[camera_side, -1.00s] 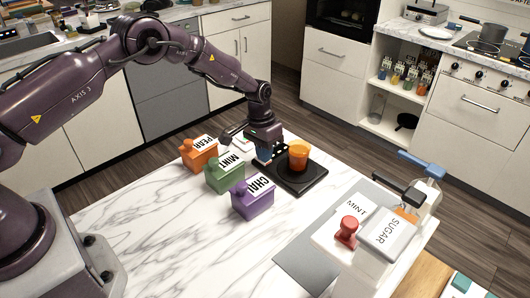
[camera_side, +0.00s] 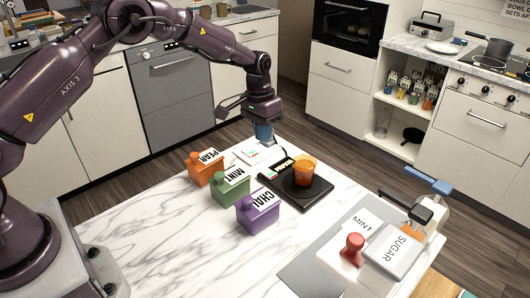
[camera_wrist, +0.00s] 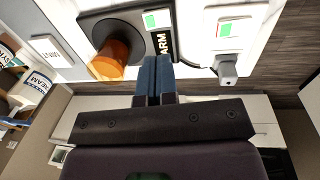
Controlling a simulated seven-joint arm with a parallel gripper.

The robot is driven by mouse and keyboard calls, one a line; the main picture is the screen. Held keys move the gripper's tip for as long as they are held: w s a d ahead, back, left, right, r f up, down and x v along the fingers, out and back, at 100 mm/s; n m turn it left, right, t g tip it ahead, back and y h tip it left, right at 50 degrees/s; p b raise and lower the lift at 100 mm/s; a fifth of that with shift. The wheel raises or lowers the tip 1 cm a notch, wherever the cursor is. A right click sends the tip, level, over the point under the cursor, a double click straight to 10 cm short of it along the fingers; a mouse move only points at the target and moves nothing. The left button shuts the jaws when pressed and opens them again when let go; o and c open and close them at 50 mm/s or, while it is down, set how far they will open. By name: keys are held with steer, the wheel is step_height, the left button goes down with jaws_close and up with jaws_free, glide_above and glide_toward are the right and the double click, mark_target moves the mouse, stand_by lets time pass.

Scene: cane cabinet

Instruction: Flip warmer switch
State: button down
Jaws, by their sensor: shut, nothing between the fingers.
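The warmer is a flat black plate (camera_side: 313,193) with an orange cup (camera_side: 305,172) standing on it. The label also shows in the side view (camera_side: 284,164). My gripper (camera_side: 264,138) is shut and empty, above the counter's far edge, behind and left of the warmer and apart from it. In the wrist view its blue fingertips (camera_wrist: 155,62) are together near the label. The switch's exact tilt is too small to tell.
A white panel with a green and red marking (camera_side: 251,151) lies left of the warmer. Orange PEAR (camera_side: 206,170), green MINT (camera_side: 231,188) and purple CHAI (camera_side: 258,213) containers stand in front.

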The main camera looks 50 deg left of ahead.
mark_target(271, 174)
steer(key=shift+a+r, duration=0.15)
steer(key=shift+r, duration=0.95)
steer(key=shift+a+r, duration=0.1)
steer(key=shift+r, duration=0.95)
steer(key=shift+d+r, duration=0.2)
steer(key=shift+d, duration=0.5)
steer(key=shift+f, duration=0.1)
steer(key=f, duration=0.4)
steer(key=d+f, duration=0.1)
steer(key=f, duration=0.8)
steer(key=shift+d+f, duration=0.35)
steer(key=shift+f, duration=0.05)
